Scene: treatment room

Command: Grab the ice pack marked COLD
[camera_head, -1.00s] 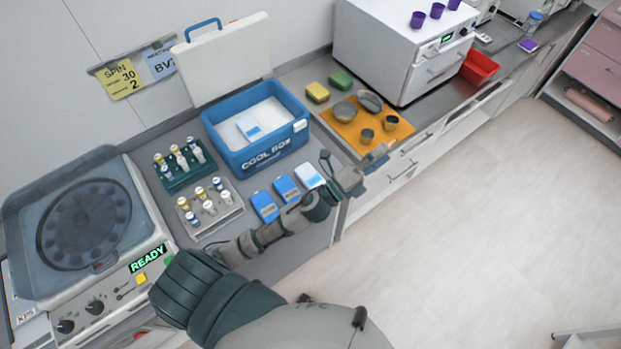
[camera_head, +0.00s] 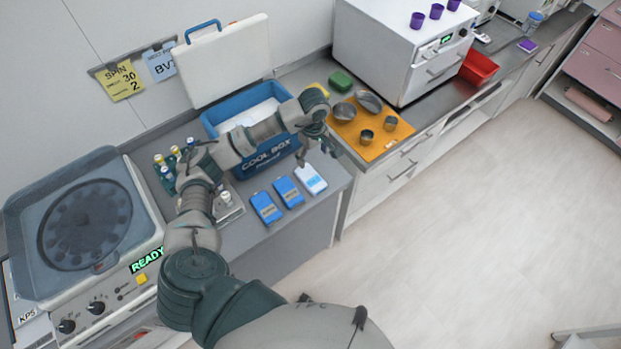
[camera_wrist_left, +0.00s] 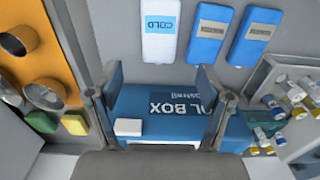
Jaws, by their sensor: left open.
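The ice pack marked COLD (camera_wrist_left: 160,32) is white with a light blue label. It lies flat on the grey counter at the top of the wrist view, and it also shows at the right end of a row of packs in the head view (camera_head: 312,179). My left gripper (camera_wrist_left: 158,82) is open and empty, its two fingers spread. In the head view the left gripper (camera_head: 319,152) hangs just behind the white pack, apart from it, by the cool box's right end. My right gripper is not in view.
Two blue packs (camera_head: 266,207) (camera_head: 288,192) lie left of the white one. The blue cool box (camera_head: 262,162) stands behind them, partly hidden by my arm. An orange mat (camera_head: 378,150) with metal bowls and cups lies to the right. A vial rack (camera_wrist_left: 285,85) and a centrifuge (camera_head: 85,225) are on the left.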

